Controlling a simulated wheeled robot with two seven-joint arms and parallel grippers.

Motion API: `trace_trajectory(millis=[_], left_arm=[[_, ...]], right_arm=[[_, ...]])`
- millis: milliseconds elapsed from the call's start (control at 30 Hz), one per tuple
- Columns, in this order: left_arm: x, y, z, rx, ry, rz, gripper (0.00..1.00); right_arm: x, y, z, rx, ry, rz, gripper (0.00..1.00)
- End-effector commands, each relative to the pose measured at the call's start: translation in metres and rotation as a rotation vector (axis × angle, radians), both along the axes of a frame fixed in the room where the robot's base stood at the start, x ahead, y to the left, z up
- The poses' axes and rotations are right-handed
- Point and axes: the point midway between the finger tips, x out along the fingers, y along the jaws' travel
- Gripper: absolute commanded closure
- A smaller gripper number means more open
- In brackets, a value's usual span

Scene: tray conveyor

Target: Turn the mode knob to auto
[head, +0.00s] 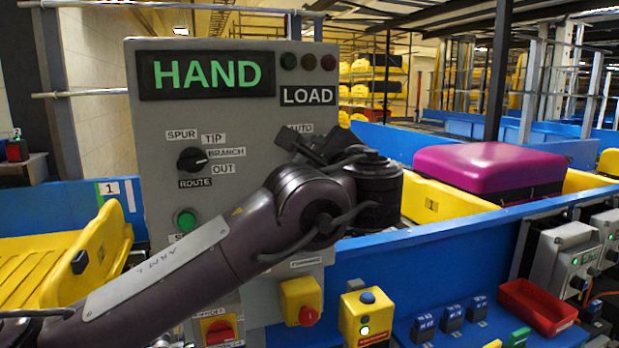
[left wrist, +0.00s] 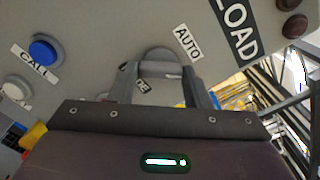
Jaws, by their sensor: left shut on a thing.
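The grey control panel (head: 155,130) stands in front of me, with a display (head: 207,74) reading HAND in green. The AUTO label (head: 300,128) shows just above my left gripper (head: 308,146), and also in the left wrist view (left wrist: 187,42). My left gripper (left wrist: 162,80) is against the panel and shut on the mode knob. The knob is mostly hidden by the fingers, so I cannot tell its pointing direction. My right gripper is not in view.
A route knob (head: 192,160) and a green button (head: 186,220) are on the panel's left side. A blue CALL button (left wrist: 45,48) is near the gripper. A magenta case (head: 490,165) sits in a yellow tray (head: 440,205) on the blue conveyor at right.

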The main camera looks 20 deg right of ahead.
Motion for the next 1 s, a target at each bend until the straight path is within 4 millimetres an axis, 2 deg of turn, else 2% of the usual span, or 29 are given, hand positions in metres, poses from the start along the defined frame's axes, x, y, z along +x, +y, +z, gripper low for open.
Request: trace_trajectory(millis=[33, 100, 500, 567, 700, 1000], left_arm=[[0.0, 0.0, -0.008, -0.045, -0.001, 0.003, 0.79], [0.0, 0.0, -0.007, -0.113, -0.004, 0.002, 0.79], [0.0, 0.0, -0.005, -0.469, -0.015, 0.001, 0.79], [0.0, 0.0, -0.005, -0.514, -0.017, 0.002, 0.79], [0.0, 0.0, -0.004, -0.602, -0.019, 0.002, 0.79], [0.0, 0.0, -0.002, -0.708, -0.023, 0.002, 0.79]], right_arm=[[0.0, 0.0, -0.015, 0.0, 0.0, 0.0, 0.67], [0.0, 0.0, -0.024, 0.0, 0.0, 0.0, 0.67], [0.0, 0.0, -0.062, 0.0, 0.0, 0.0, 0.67], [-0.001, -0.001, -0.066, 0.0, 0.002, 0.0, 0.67], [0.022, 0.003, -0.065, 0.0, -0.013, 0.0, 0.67], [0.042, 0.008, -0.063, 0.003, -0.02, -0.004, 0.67]])
